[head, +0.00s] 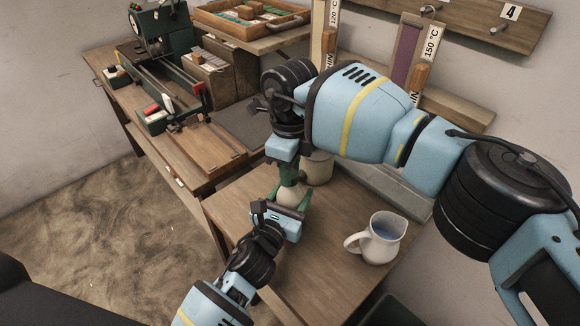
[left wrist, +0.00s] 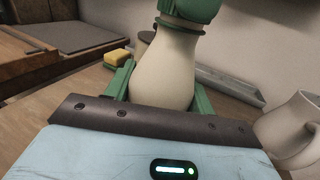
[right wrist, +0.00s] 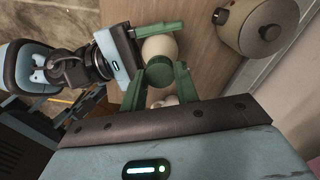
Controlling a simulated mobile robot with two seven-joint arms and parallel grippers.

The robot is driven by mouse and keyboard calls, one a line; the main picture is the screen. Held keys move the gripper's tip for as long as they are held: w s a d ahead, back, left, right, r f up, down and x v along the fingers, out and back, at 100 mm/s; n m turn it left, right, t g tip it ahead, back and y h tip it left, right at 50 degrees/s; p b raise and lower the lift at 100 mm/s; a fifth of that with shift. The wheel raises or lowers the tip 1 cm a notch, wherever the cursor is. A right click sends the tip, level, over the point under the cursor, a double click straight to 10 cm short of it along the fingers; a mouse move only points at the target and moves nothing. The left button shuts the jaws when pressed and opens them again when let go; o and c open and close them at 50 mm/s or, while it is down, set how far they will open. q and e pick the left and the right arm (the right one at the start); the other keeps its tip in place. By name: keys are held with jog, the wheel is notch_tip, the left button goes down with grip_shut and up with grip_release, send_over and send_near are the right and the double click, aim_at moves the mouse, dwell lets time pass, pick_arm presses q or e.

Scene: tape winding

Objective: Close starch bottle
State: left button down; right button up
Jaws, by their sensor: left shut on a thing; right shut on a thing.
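The starch bottle has a cream, rounded body (head: 289,197) and stands upright or nearly so above the near wooden table. My left gripper (left wrist: 162,90) is shut around the lower body, with one green finger on each side. The bottle's green cap (right wrist: 159,73) is between the fingers of my right gripper (right wrist: 160,82), which is shut on it from above. In the left wrist view the cap and right fingers (left wrist: 194,10) are at the neck, above a dark ring (left wrist: 183,27). Whether the cap is fully seated cannot be told.
A lidded pot (right wrist: 240,28) stands close behind the bottle. A yellow sponge (left wrist: 117,57) lies behind it. A bench with a green machine (head: 160,90) is at left.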

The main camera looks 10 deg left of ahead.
jog(key=m, duration=0.4)
jog(key=shift+m, duration=0.4)
jog(key=m, duration=0.4)
jog(key=shift+m, duration=0.3)
jog(key=m, duration=0.4)
jog(key=shift+m, duration=0.3)
jog(key=m, duration=0.4)
jog(key=o, duration=1.2)
notch_tip(320, 180, up, 12)
